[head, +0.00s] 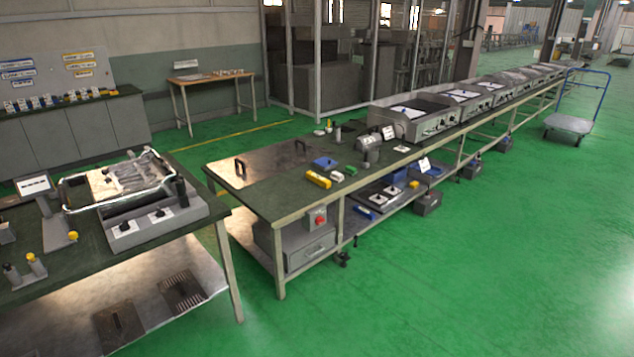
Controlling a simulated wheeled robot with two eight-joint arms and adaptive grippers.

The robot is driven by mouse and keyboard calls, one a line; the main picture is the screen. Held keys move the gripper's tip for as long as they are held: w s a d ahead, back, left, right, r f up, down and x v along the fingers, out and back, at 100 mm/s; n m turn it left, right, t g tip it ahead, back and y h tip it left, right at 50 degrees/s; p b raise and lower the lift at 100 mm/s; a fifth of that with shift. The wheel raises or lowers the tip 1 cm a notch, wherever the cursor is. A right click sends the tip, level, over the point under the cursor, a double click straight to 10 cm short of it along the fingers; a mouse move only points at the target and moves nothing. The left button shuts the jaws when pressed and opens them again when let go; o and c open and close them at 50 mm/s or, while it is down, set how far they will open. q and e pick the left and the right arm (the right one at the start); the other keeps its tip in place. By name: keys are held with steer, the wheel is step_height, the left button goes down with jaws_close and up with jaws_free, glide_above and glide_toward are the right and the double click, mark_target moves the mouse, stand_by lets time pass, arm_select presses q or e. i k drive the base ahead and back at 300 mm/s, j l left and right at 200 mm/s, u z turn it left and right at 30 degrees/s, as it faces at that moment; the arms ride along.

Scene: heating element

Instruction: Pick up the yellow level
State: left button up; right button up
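A small yellow bar-shaped object (318,179), which looks like the yellow level, lies flat near the front edge of the long green-topped workbench (282,203) in the middle of the head view. A blue object (325,163) lies just behind it, and a small green and white item (337,176) lies to its right. The yellow object is small in view and nothing covers it. Neither of my grippers is in view.
A nearer bench (140,247) at left holds a metal heating unit (120,185). A narrow gap separates the two benches. Grey units line the long bench towards the back right. A blue-handled cart (570,124) stands at right. The green floor (450,280) in front is clear.

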mark_target(315, 177)
steer(key=i+l+z, duration=0.2)
steer(key=i+z, duration=0.2)
steer(key=i, duration=0.6)
steer(key=i+j+z, duration=0.1)
steer(key=i+z, duration=0.25)
steer(key=i, duration=0.65)
steer(key=i+j+z, duration=0.15)
steer(key=i+z, duration=0.3)
steer(key=i, duration=1.1)
steer(key=i+u, duration=0.4)
steer(key=i+l+u, duration=0.15)
steer(key=i+u, duration=0.5)
steer(key=u, duration=0.2)
steer(key=i+u, duration=0.3)
steer(key=u, duration=0.15)
steer(key=i+l+u, duration=0.2)
steer(key=u, duration=0.25)
